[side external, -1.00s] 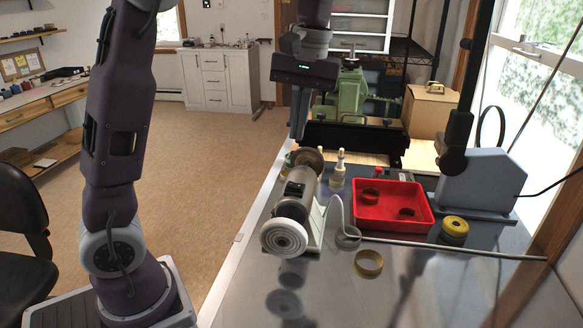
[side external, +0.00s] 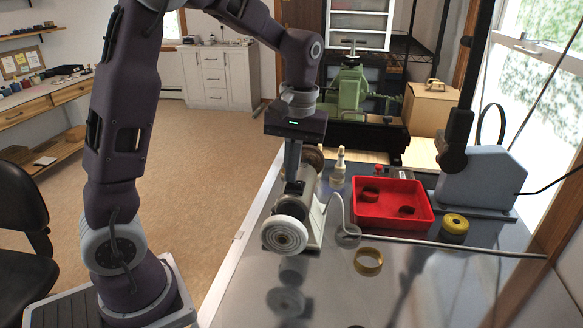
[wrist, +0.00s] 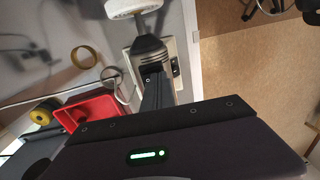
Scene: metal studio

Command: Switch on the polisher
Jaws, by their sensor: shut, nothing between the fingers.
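The polisher (side external: 308,188) stands on the metal bench, a grey motor with a white buffing wheel (side external: 284,236) at its near end and a brown wheel (side external: 314,157) at its far end. A dark switch box sits on the motor's body, now mostly behind or under my fingers. My gripper (side external: 292,188) is shut and empty, pointing down with its tips at the switch area; I cannot tell whether they touch. In the wrist view my fingers (wrist: 155,82) reach toward the polisher's body (wrist: 147,46), beside a dark plate on its base (wrist: 176,67).
A red tray (side external: 400,222) with rings stands right of the polisher. A white bottle (side external: 339,165), a yellow roll (side external: 455,225), a brass ring (side external: 368,262) and a long rod (side external: 450,244) are nearby. A grey machine (side external: 480,178) stands at right. The front bench is mostly clear.

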